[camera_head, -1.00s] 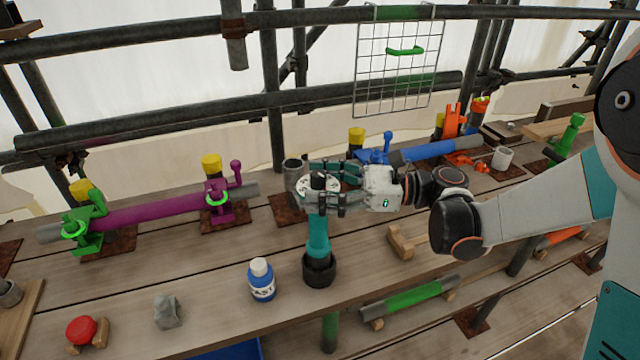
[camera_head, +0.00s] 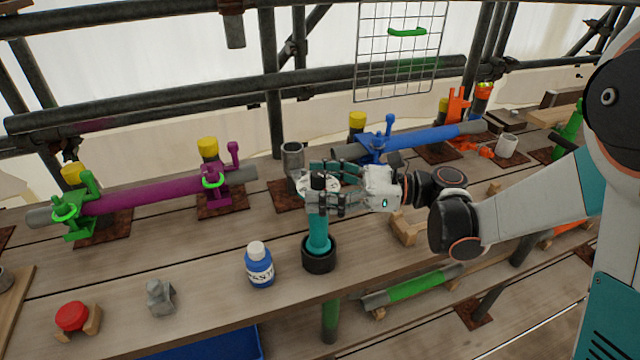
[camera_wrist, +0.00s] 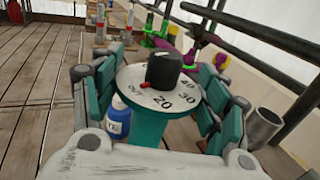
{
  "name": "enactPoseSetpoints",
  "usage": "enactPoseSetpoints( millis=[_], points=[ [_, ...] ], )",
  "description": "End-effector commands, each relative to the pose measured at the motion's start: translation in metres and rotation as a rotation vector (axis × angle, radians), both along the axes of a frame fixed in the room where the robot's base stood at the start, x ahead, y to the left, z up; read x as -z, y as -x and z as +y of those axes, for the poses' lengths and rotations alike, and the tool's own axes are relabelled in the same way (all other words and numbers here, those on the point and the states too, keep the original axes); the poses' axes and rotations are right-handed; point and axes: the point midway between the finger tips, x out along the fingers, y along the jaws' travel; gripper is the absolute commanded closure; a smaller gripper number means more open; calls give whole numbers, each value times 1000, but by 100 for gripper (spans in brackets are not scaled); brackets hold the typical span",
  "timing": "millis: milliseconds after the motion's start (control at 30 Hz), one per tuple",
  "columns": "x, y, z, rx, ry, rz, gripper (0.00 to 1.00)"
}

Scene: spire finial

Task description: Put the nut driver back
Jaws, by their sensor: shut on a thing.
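The nut driver (camera_head: 318,230) has a teal body and a round white dial top with a black knob. In the wrist view its dial top (camera_wrist: 183,103) sits between the teal finger pads, with numbers around the knob. My gripper (camera_head: 322,193) is shut on its upper part. The driver stands about upright over a black round cup (camera_head: 319,263) on the plank bench. Its lower end is hidden by the cup's rim and seems to be inside it; I cannot tell how deep.
A blue-and-white bottle (camera_head: 259,266) stands close left of the cup. A grey block (camera_head: 160,297) and a red-capped piece (camera_head: 73,317) lie farther left. A grey metal tube (camera_head: 293,160) stands behind my gripper. Purple (camera_head: 140,193) and blue (camera_head: 425,141) pipes lie in clamps behind.

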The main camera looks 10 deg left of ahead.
Motion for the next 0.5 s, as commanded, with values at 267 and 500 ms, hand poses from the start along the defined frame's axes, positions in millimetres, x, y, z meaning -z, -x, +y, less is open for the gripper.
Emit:
enactPoseSetpoints(
  millis=[267, 500],
  points=[
    [1, 0, 0, 0, -2, 0, 63],
    [1, 0, 0, 0, -1, 0, 8]
  ],
)
